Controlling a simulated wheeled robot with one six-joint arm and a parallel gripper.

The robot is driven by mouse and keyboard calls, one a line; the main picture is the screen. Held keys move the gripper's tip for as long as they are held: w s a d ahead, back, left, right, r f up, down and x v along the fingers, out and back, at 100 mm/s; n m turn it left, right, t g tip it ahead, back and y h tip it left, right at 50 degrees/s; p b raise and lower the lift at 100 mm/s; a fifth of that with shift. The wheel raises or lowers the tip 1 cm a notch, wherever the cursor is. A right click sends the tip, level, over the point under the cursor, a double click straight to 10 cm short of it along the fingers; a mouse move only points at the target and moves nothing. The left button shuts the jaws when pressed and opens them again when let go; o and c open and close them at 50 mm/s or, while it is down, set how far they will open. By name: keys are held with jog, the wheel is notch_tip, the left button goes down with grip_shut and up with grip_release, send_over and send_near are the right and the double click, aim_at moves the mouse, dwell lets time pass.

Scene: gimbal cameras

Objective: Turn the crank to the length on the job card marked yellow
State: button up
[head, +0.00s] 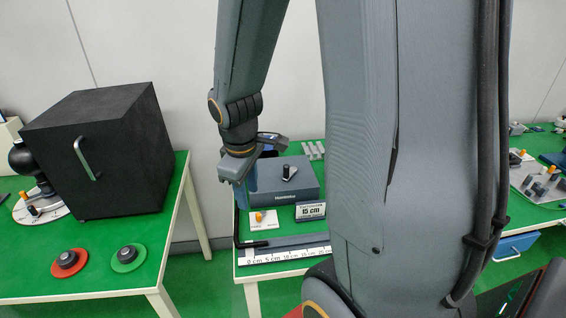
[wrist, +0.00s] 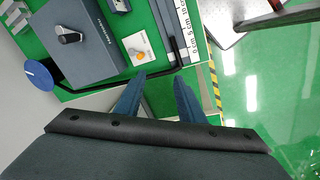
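A grey box (head: 272,185) with a dark knob or lever (head: 290,171) on top stands on the green table; it also shows in the wrist view (wrist: 80,55). A placard reading 15 cm (head: 311,211) stands in front of it. A white card with an orange piece (head: 264,221) lies to its left. A ruler strip (head: 284,256) marked in cm runs along the front edge. A black bent bar (head: 250,243) lies at the ruler's zero end. I cannot tell which part is the crank. My gripper (wrist: 157,88) is open and empty, above the table's left side.
A blue disc (wrist: 38,76) shows beside the grey box in the wrist view. My arm hides the head view's middle. More items stand at right.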

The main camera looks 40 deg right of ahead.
jog(key=w+d+n+h+p, duration=0.1)
jog(key=w+d+n, duration=0.5)
jog(key=d+n, duration=0.3)
jog(key=n+h+p, duration=0.1)
jog(key=n, duration=0.9)
send_over(286, 165)
jog(key=s+a, duration=0.2)
jog(key=f, duration=0.2)
jog(key=shift+t+h, duration=0.3)
jog(key=shift+t, duration=0.1)
jog(key=b+x, duration=0.1)
jog(key=x, duration=0.6)
jog(key=shift+w+m, duration=0.1)
jog(key=shift+m, duration=0.2)
grip_shut()
